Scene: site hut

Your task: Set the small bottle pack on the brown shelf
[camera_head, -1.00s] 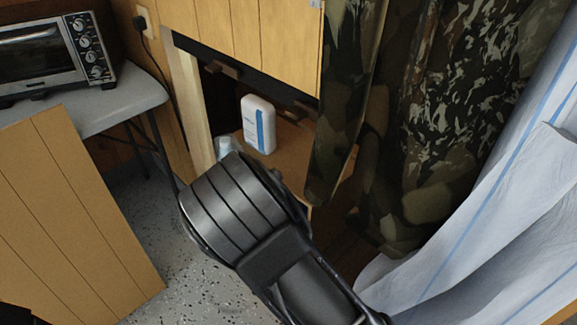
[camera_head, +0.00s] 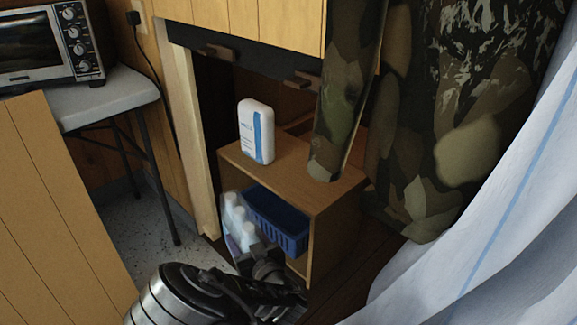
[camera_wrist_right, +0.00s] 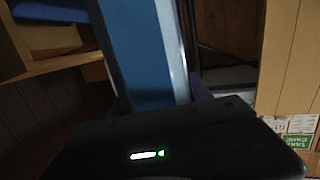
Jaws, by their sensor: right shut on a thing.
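The small bottle pack (camera_head: 238,220), several white-capped bottles in clear wrap, is held upright or slightly tilted in front of the brown shelf (camera_head: 335,192). My right gripper (camera_head: 262,262) is shut on its lower part, below the shelf's top. In the right wrist view a blue face (camera_wrist_right: 142,50) rises from between my fingers; it appears to be the pack's near side. The shelf is a small brown wooden unit with a flat top and an open compartment. My left gripper is not in view.
A white bottle with a blue stripe (camera_head: 256,130) stands on the shelf top. A blue basket (camera_head: 280,220) sits in the compartment. Camouflage cloth (camera_head: 345,95) hangs over the shelf's right part. A pale post (camera_head: 190,140) stands left; a dark-edged cabinet (camera_head: 240,45) overhangs.

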